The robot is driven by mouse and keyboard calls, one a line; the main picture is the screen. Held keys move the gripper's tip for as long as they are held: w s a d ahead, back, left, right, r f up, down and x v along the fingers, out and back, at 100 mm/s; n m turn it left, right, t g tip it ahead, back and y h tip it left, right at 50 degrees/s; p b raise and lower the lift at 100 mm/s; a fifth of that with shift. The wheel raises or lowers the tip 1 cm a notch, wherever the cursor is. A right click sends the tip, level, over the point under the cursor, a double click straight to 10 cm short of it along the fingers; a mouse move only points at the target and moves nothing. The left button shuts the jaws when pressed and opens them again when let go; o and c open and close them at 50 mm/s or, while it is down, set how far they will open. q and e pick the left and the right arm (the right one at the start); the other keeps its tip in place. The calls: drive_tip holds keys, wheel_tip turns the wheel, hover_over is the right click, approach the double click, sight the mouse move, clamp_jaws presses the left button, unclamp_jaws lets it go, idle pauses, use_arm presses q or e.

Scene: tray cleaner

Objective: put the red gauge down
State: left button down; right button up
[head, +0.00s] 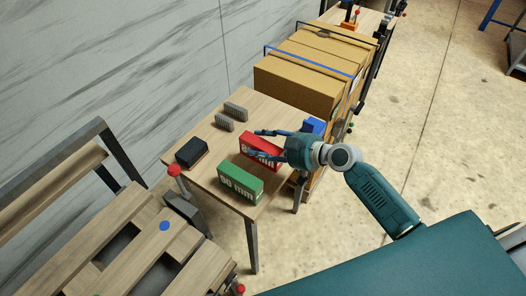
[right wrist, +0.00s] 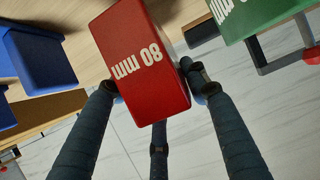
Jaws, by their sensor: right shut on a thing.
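The red gauge (head: 250,148) is a block with white lettering, at the right part of the wooden table (head: 215,188). In the right wrist view the red gauge (right wrist: 140,60) reads "80 mm" and sits between the fingers. My right gripper (head: 263,144) reaches in from the right and is shut on it, with fingers on both sides; the gripper's fingers also show in the right wrist view (right wrist: 153,82). I cannot tell whether the gauge's underside touches the table. My left gripper is not in view.
A green gauge block (head: 240,182) stands close in front of the red one. A blue block (head: 313,126) is behind the gripper. Cardboard boxes (head: 300,85) stand beyond the table.

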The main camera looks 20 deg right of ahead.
wheel_tip(320, 180, down, 3)
drive_tip(key=shift+f, duration=0.15)
drive_tip(key=shift+f, duration=0.15)
drive_tip(key=o, duration=0.9)
drive_tip(key=shift+f+b, duration=0.1)
drive_tip(key=shift+b, duration=0.2)
drive_tip(key=o, duration=0.5)
drive_tip(key=shift+c, duration=0.2)
